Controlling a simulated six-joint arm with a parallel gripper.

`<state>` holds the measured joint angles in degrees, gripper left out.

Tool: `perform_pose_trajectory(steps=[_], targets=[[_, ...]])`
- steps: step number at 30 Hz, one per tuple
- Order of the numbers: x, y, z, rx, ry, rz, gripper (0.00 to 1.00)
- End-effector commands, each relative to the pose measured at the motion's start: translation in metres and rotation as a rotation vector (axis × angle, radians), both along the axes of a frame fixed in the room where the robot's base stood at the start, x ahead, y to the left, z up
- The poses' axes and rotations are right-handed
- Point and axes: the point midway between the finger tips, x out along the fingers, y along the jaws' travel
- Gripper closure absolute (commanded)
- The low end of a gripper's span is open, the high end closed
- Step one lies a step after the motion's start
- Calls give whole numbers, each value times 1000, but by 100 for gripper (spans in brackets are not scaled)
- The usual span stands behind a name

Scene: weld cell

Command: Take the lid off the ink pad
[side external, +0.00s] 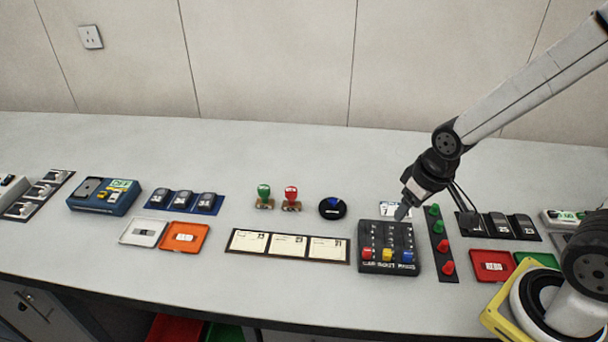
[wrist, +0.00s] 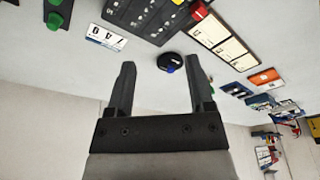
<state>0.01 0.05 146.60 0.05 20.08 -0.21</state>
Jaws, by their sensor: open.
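The ink pad (side external: 332,208) is a small round black case with a blue part on top, standing on the grey bench right of the middle. It also shows in the wrist view (wrist: 170,63), beyond and between my fingers. A lid cannot be told apart from the pad at this size. My gripper (side external: 402,213) is to the right of the ink pad, by the back edge of a black slider panel (side external: 389,268). In the wrist view my gripper (wrist: 160,64) has its two fingers spread, with nothing between them.
A green stamp (side external: 264,196) and a red stamp (side external: 291,198) stand left of the ink pad. A framed row of cards (side external: 288,245) lies in front. A small white number card (side external: 387,209) is near my gripper. The bench behind the ink pad is clear.

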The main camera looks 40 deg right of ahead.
Motion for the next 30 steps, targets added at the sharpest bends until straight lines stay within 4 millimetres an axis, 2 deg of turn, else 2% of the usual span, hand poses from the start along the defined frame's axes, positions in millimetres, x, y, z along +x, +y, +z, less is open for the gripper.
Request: perform_pose_trajectory(steps=[5, 10, 19, 30], targets=[[8, -1, 0, -4, 7, 35, 32], [27, -2, -1, -12, 25, 135, 32], [79, -5, -8, -20, 55, 423, 32], [143, -10, -26, 1, 42, 811, 32]])
